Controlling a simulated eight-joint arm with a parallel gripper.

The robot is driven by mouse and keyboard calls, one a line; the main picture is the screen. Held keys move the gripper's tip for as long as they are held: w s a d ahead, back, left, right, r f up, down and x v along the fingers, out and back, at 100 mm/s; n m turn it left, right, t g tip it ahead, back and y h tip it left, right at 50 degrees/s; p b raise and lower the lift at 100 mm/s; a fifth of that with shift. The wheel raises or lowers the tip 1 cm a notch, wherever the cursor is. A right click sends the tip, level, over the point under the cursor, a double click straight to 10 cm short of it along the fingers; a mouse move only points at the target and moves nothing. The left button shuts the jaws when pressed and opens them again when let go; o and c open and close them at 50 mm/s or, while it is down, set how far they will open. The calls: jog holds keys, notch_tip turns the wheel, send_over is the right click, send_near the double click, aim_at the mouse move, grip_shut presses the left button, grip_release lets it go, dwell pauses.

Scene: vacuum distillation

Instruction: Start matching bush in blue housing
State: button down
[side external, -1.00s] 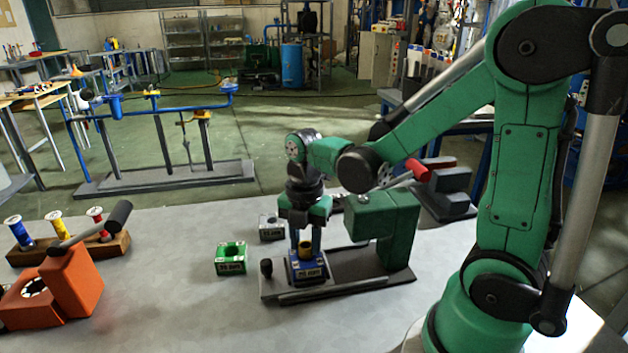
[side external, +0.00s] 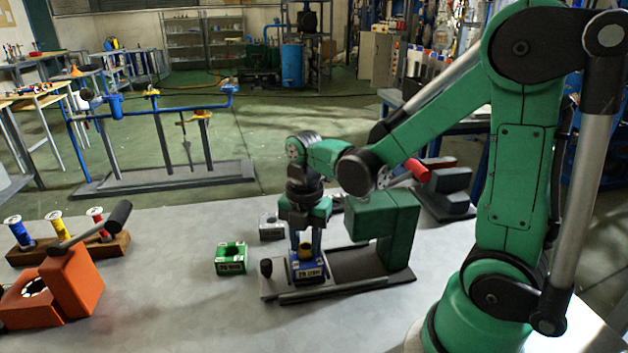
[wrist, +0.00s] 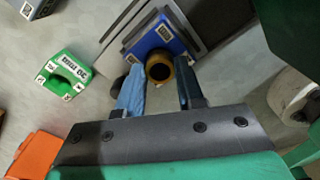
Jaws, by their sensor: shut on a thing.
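The blue housing (side external: 309,268) with a white label stands upright on the flat base of the green press. It also shows in the wrist view (wrist: 152,38). A brass-coloured bush (wrist: 159,67), ring-shaped with a dark bore, stands upright at the mouth of the housing. In the side view the bush (side external: 305,250) shows just above the housing's top. How deep it sits is hidden. My gripper (wrist: 159,85) points down with its two blue-tipped fingers on either side of the bush, shut on it. In the side view my gripper (side external: 306,242) is directly above the housing.
The green press (side external: 385,225) stands just right of my gripper. A green housing (side external: 231,258) and a grey housing (side external: 271,228) lie to the left. An orange lever tool (side external: 72,280) and a wooden rack (side external: 70,248) with spool-like pieces are far left. The table between is clear.

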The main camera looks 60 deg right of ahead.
jog(key=shift+f, duration=0.4)
dwell(0.7)
grip_release()
dwell(0.3)
dwell(0.4)
jog(key=shift+r, duration=3.5)
jog(key=m, duration=0.1)
jog(key=m+t, duration=0.1)
jog(key=m, duration=0.1)
jog(key=shift+s+a+r, duration=0.1)
jog(key=shift+a+r, duration=0.1)
jog(key=shift+a, duration=0.2)
jog(key=a+m+t, duration=0.1)
jog(key=m+t, duration=0.1)
jog(key=m, duration=0.4)
jog(key=a+m+t, duration=0.1)
jog(key=m+t, duration=0.1)
jog(key=m, duration=0.4)
jog(key=a+r+m+t, duration=0.1)
jog(key=m+t, duration=0.1)
jog(key=m, duration=0.3)
jog(key=shift+s+a+r+m, duration=0.1)
jog(key=shift+s+a+m, duration=0.2)
jog(key=shift+a+m, duration=0.1)
